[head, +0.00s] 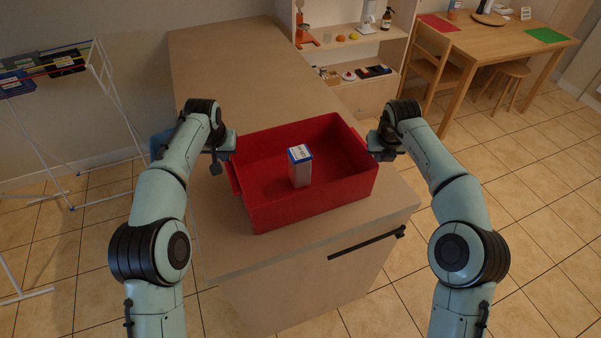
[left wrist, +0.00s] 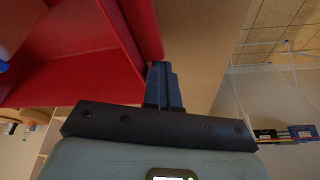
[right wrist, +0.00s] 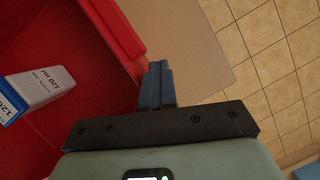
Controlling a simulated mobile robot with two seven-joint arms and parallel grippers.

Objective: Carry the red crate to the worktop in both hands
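The red crate (head: 310,207) sits upright on the worktop (head: 232,70), near its front end. A white and blue carton (head: 300,170) stands inside it. My left gripper (head: 215,167) is just outside the crate's left side, beside the lip there. Its fingers (left wrist: 164,86) are together, with nothing red visible between them. My right gripper (head: 380,154) is just outside the right side. Its fingers (right wrist: 157,84) are also together, close to the red lip. Whether either set of fingertips touches the lip is hard to tell.
The worktop is bare behind the crate. A dark bar handle (head: 366,243) is on its front side. A drying rack (head: 100,85) stands left, shelves (head: 350,60) behind, and a wooden table (head: 490,45) with a chair (head: 428,65) and stool (head: 503,82) at back right.

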